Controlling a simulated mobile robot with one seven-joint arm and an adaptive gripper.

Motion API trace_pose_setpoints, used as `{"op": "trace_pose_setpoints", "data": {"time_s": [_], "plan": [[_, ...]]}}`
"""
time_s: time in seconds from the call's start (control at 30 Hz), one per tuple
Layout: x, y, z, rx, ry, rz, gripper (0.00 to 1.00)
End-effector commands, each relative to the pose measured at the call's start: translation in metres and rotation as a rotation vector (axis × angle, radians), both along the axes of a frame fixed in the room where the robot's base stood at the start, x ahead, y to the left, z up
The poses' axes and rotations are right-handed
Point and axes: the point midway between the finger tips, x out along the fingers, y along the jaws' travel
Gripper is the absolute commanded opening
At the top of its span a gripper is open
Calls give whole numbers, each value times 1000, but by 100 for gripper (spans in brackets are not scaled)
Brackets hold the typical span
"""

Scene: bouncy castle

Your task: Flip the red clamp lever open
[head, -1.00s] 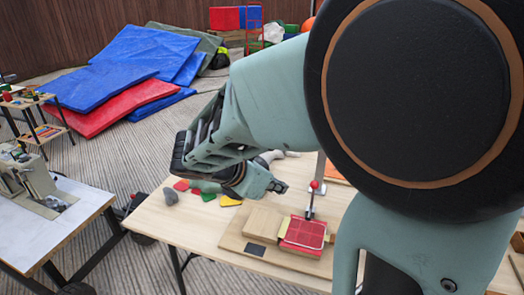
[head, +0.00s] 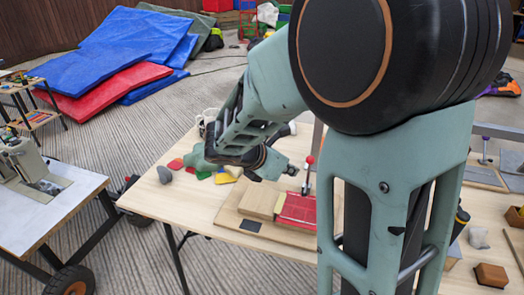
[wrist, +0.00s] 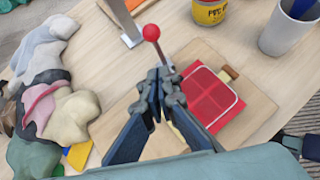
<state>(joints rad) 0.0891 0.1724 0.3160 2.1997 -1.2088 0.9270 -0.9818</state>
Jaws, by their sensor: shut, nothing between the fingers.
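The red ball knob (head: 310,160) of the clamp lever tops a thin upright shaft beside a red pad (head: 297,208) on a wooden board (head: 232,216). In the wrist view the knob (wrist: 151,32) stands just beyond my fingertips, and its shaft runs down behind them. My gripper (head: 294,171) is shut and empty, just left of the lever in the head view. In the wrist view my gripper (wrist: 160,82) overlaps the lower shaft; I cannot tell whether it touches. The clamp's base is mostly hidden by the fingers and my arm.
A wooden block (head: 260,200) sits beside the red pad. In the wrist view a yellow-red tub (wrist: 208,12) and a grey cup (wrist: 288,28) stand beyond the board. A crumpled cloth (wrist: 52,110) lies left.

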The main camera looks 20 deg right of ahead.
Motion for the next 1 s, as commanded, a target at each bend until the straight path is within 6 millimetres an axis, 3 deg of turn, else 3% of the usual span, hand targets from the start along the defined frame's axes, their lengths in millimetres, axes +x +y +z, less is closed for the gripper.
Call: {"op": "trace_pose_setpoints", "data": {"time_s": [0.03, 0.3, 1.0], "plan": [[3, -8, -10, 0, 2, -4, 0], [20, -37, -4, 1, -2, -2, 0], [24, -42, 1, 12, 15, -1, 0]]}}
